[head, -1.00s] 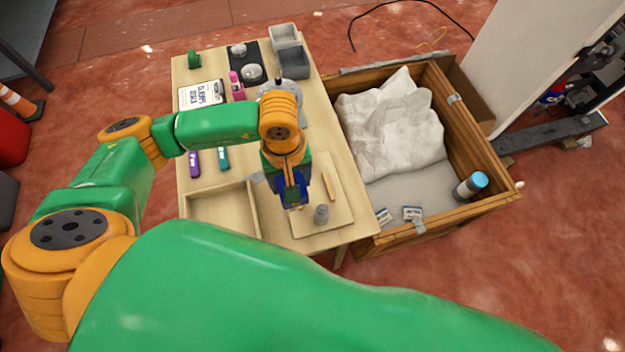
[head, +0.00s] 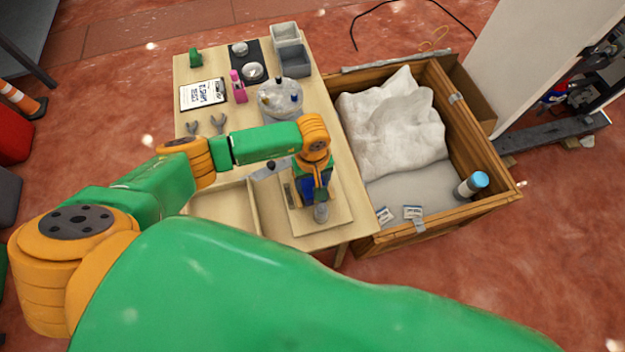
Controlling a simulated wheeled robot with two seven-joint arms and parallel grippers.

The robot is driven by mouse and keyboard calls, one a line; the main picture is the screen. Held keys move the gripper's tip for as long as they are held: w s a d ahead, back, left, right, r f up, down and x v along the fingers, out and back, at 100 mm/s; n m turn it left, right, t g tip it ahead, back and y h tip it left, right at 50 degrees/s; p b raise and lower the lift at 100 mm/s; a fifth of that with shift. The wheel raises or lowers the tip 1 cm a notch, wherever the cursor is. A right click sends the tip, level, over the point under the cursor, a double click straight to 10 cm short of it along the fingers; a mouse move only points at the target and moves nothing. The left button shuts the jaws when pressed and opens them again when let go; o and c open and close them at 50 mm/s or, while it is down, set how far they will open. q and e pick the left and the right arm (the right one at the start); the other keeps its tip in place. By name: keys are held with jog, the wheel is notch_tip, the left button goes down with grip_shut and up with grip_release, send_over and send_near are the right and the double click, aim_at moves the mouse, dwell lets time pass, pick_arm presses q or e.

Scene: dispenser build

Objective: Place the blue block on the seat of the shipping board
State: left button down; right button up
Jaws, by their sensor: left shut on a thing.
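My left gripper (head: 312,193) reaches down over the shipping board at the near right of the table. It is shut on the blue block (head: 308,184), which shows as a dark blue patch between green and orange gripper parts. The shipping board (head: 342,212) is a pale wooden plate with a grey cylinder (head: 321,213) near its front edge. The gripper hides the middle of the board, so I cannot see the seat or whether the block touches it. My right gripper is not in view.
A shallow wooden tray (head: 257,212) lies left of the board. A round clear dish (head: 272,102) with small items, a pink tool (head: 236,88), a printed sheet (head: 203,94) and grey bins (head: 293,62) stand farther back. A wooden crate (head: 440,220) stands right of the table.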

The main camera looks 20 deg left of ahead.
aim_at(312, 182)
pick_arm(q)
grip_release()
jog(key=shift+r+p, duration=0.25)
jog(key=shift+p, duration=0.15)
notch_tip(312, 182, up, 12)
jog(key=b, duration=0.1)
jog(key=shift+f, duration=0.15)
